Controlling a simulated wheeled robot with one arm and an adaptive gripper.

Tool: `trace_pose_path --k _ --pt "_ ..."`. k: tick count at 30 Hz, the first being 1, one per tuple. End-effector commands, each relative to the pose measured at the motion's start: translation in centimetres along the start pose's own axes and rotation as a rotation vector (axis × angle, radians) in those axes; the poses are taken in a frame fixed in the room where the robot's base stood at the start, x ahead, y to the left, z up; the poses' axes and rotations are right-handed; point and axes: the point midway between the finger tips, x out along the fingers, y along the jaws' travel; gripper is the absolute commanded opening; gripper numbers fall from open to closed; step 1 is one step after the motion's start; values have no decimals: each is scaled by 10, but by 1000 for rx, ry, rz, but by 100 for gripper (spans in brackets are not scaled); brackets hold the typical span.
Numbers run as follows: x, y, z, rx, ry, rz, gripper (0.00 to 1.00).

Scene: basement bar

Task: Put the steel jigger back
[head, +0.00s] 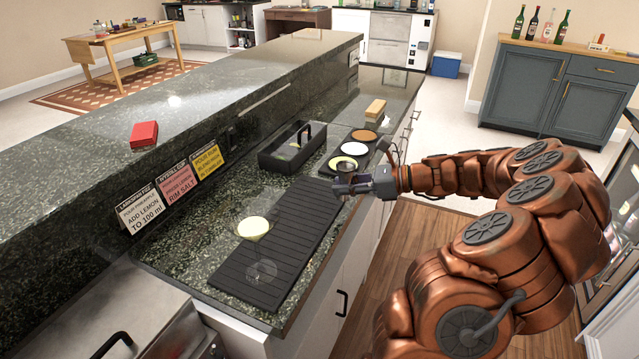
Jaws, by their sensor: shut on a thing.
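The steel jigger (345,167) appears as a small grey metal cup at my gripper, above the counter's front edge. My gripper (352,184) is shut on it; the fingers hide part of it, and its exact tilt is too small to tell. Behind it is a black tray with three round wells (325,171), with pale yellow, white and orange-brown contents. The gripper overlaps the tray's near end in this view. I cannot tell whether the jigger touches the tray. A long black ribbed mat (293,233) lies nearer on the counter.
A clear glass (262,270) stands on the mat's near end, beside a pale yellow disc (253,228). A black caddy (272,159) stands left of the tray, a tan block (376,110) beyond. Signs (172,181) line the raised ledge, where a red box (143,134) sits.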

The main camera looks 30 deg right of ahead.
Motion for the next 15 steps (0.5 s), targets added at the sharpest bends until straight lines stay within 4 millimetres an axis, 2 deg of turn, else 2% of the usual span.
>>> trace_pose_path --k 9,15 --pt "48 -33 9 0 2 3 0" --pt "67 -49 13 -1 1 -1 0"
